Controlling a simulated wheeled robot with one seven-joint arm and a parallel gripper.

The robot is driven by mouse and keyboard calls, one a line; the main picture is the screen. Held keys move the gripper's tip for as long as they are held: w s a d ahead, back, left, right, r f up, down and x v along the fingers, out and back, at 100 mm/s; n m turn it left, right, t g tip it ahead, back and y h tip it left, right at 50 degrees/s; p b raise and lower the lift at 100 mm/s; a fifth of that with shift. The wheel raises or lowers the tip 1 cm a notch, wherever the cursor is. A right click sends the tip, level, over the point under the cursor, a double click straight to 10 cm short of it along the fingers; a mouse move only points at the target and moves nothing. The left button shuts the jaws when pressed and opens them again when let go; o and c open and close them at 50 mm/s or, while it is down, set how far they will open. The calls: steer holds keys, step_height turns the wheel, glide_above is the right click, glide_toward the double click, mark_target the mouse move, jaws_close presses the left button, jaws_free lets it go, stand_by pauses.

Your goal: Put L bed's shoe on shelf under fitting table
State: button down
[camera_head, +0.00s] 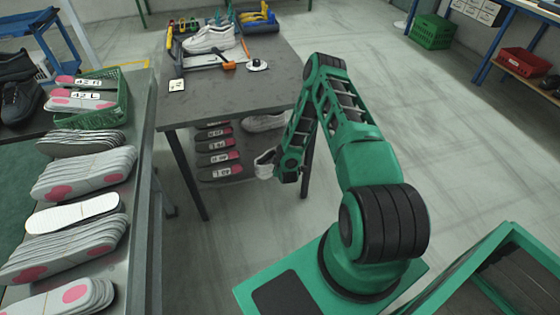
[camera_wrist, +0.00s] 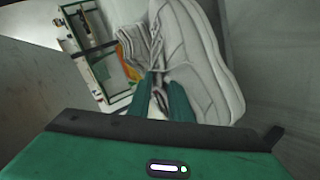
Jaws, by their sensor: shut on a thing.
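A white shoe (camera_head: 264,163) is in my gripper (camera_head: 281,166), low beside the right front leg of the fitting table (camera_head: 240,91). In the wrist view, the green fingers (camera_wrist: 166,98) are shut on the upper of the shoe (camera_wrist: 212,65), whose sole edge runs along the right. The shelf (camera_head: 243,160) under the table holds several labelled dark insoles (camera_head: 216,157) at its left. Another white shoe (camera_head: 265,122) shows further back under the tabletop. A white shoe (camera_head: 210,38) stands on the table. The bed labels are too small to read.
An orange-ended tool (camera_head: 228,65) and a small round item (camera_head: 257,65) lie on the tabletop. A bench at the left holds stacked insoles (camera_head: 85,172) and a green crate (camera_head: 120,103).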

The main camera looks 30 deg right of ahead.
steer(key=shift+w+d+f, duration=0.2)
steer(key=shift+d+f, duration=0.35)
steer(key=shift+d, duration=0.15)
steer(key=shift+f, duration=2)
steer(key=c, duration=1.6)
jaws_free()
steer(key=shift+s, duration=0.1)
steer(key=shift+a+f, duration=0.1)
